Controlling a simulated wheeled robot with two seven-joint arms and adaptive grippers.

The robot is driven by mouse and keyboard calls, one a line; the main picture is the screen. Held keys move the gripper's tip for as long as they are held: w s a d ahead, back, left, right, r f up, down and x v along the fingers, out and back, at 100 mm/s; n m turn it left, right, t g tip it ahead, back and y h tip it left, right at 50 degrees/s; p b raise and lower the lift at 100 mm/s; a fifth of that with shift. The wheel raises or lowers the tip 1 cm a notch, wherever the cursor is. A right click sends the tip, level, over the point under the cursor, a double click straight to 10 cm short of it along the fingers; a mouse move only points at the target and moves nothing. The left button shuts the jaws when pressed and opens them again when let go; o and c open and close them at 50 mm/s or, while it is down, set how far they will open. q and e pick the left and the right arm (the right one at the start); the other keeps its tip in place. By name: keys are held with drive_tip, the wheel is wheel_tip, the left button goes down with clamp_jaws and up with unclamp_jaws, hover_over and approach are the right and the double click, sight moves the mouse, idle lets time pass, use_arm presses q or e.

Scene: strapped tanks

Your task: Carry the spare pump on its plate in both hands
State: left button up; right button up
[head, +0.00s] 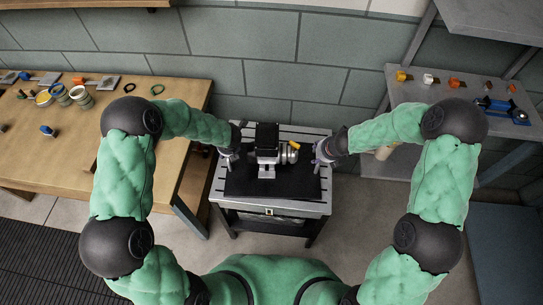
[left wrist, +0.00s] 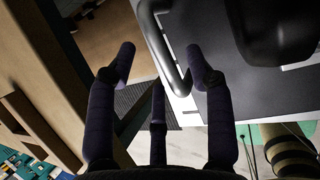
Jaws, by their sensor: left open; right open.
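The spare pump (head: 267,150), black and grey with a yellow part at its right, stands upright on a dark plate (head: 284,186) on a slatted grey cart. My left gripper (head: 228,161) is at the plate's left side. In the left wrist view, the fingers of my left gripper (left wrist: 160,62) are open, with a grey bar handle (left wrist: 167,52) showing between the tips; I cannot tell whether they touch it. The plate (left wrist: 215,75) also shows there. My right gripper (head: 319,163) is open at the plate's right side; its fingertips are small and its handle unclear.
The cart (head: 223,192) stands against a grey block wall. A wooden workbench (head: 185,115) with jars and small parts is close on the left. A grey shelf (head: 400,84) with small coloured parts and a blue tool is on the right.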

use_arm(q)
drive_tip(key=shift+x, duration=1.7)
use_arm(e)
drive_tip(key=shift+x, duration=1.65)
use_arm(q)
clamp_jaws()
use_arm(e)
clamp_jaws()
use_arm(q)
drive_tip(key=shift+w+r, duration=0.1)
drive_tip(key=shift+r, duration=0.1)
use_arm(e)
drive_tip(key=shift+w+r, duration=0.15)
